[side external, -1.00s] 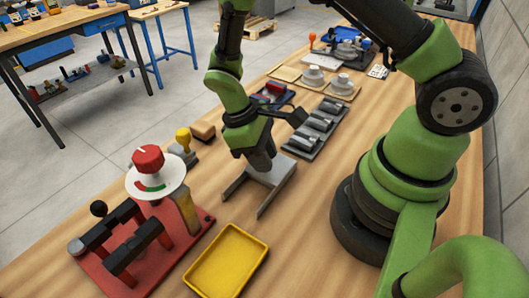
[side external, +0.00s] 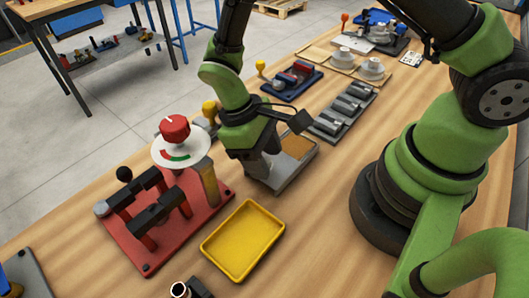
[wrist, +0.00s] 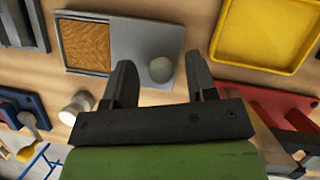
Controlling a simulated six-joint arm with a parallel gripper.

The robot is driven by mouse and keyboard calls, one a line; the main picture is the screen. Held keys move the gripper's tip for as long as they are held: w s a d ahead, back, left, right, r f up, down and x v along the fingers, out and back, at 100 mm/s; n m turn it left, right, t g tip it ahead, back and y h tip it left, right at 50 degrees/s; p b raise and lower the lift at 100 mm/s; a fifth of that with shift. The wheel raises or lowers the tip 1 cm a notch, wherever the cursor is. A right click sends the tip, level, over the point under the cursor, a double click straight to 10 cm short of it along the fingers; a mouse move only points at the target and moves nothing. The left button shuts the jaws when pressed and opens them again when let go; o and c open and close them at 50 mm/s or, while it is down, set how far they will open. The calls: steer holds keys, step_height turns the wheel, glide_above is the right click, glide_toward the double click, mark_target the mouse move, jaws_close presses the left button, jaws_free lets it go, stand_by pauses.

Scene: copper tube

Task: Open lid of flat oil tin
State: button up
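The flat oil tin (side external: 304,164) is a grey shallow box on the wooden table. Its lid (wrist: 147,40) is a flat grey plate with a round grey knob (wrist: 160,69). The lid lies on the side towards the yellow tray, and the tin's other half is uncovered, showing a brown textured inside (wrist: 87,43). My gripper (wrist: 159,62) is open, with one finger on each side of the knob in the wrist view and a gap to both. In the side view my gripper (side external: 262,170) is low over the lid and hides its knob.
A yellow tray (side external: 242,240) lies close by, towards the camera. A red fixture (side external: 165,222) with black bars and a red-knobbed dial (side external: 177,138) stands to the left. A dark rack (side external: 345,110) of grey parts lies behind the tin. Bare table lies right of the tray.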

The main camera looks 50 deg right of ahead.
step_height(320, 180, up, 10)
stand_by(0.6)
steer(key=shift+r, duration=0.1)
step_height(320, 180, up, 10)
steer(key=m+t+y, duration=0.3)
steer(key=t, duration=0.1)
glide_above(283, 165)
steer(key=s+d+r+m+t, duration=0.3)
steer(key=s+r+m+t, duration=0.1)
steer(key=s+r+t, duration=0.2)
steer(key=shift+s+d+r+m+t, duration=0.15)
steer(key=shift+s+d+m+t, duration=0.2)
steer(key=shift+s+t, duration=0.3)
